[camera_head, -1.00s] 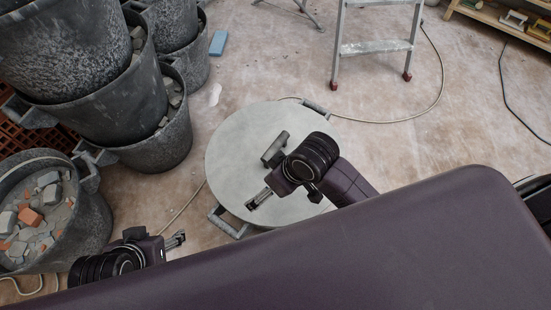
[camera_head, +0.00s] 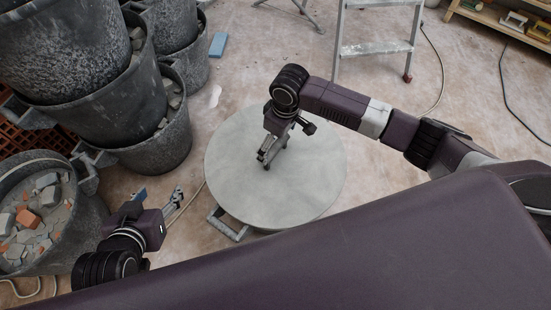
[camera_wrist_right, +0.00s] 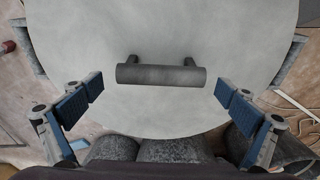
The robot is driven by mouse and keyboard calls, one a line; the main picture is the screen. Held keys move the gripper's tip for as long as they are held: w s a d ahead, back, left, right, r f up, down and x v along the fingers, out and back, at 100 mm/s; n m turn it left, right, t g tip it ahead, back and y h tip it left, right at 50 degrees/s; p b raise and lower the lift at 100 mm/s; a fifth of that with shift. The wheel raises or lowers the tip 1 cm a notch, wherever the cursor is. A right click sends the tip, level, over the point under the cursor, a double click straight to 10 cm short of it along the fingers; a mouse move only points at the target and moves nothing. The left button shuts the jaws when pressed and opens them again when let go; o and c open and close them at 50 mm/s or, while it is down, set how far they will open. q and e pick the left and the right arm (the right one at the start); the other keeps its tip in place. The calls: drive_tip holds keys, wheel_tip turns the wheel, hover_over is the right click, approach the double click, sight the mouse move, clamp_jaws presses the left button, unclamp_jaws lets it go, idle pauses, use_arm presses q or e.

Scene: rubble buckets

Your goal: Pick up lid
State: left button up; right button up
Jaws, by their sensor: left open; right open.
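The lid (camera_head: 310,185) is a round, pale grey disc lying level over a container on the floor, in the middle of the head view. Its dark grey bar handle (camera_wrist_right: 161,75) stands on two posts and shows clearly in the right wrist view. In the head view my right gripper (camera_head: 265,163) is over the lid and hides the handle. In the right wrist view its two blue-padded fingers (camera_wrist_right: 160,100) are wide apart, one to each side of the handle and not touching it. My left gripper (camera_head: 180,195) is open and empty, left of the lid.
Stacked black buckets (camera_head: 130,120) of rubble stand at the left, with another rubble bucket (camera_head: 85,225) at lower left. A metal ladder (camera_head: 375,47) stands behind the lid. A side handle (camera_head: 224,225) juts out below the lid's left edge. Cables cross the floor.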

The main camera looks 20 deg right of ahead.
sight(277, 146)
drive_tip(key=shift+f, duration=0.5)
wheel_tip(277, 146, down, 2)
drive_tip(key=shift+a+f+b, duration=0.1)
drive_tip(key=shift+a+b, duration=0.05)
drive_tip(key=shift+b, duration=0.65)
wheel_tip(277, 146, down, 3)
drive_tip(key=shift+w+a+r+b, duration=0.1)
drive_tip(key=shift+w+r+b, duration=0.1)
drive_tip(key=shift+b, duration=0.45)
drive_tip(key=c, duration=1.5)
use_arm(q)
drive_tip(key=w+d+r+t+h, duration=0.1)
drive_tip(key=w+d+r+t, duration=0.1)
drive_tip(key=r, duration=0.5)
drive_tip(key=w+d+r+t+h, duration=0.1)
drive_tip(key=w+d+r+t, duration=0.1)
drive_tip(key=w+r+t, duration=0.3)
wheel_tip(277, 146, up, 3)
drive_tip(key=shift+w+f+t, duration=0.2)
drive_tip(key=shift+t, duration=0.4)
use_arm(e)
drive_tip(key=shift+c, duration=0.2)
use_arm(q)
drive_tip(key=shift+f, duration=0.15)
use_arm(e)
drive_tip(key=shift+r, duration=0.15)
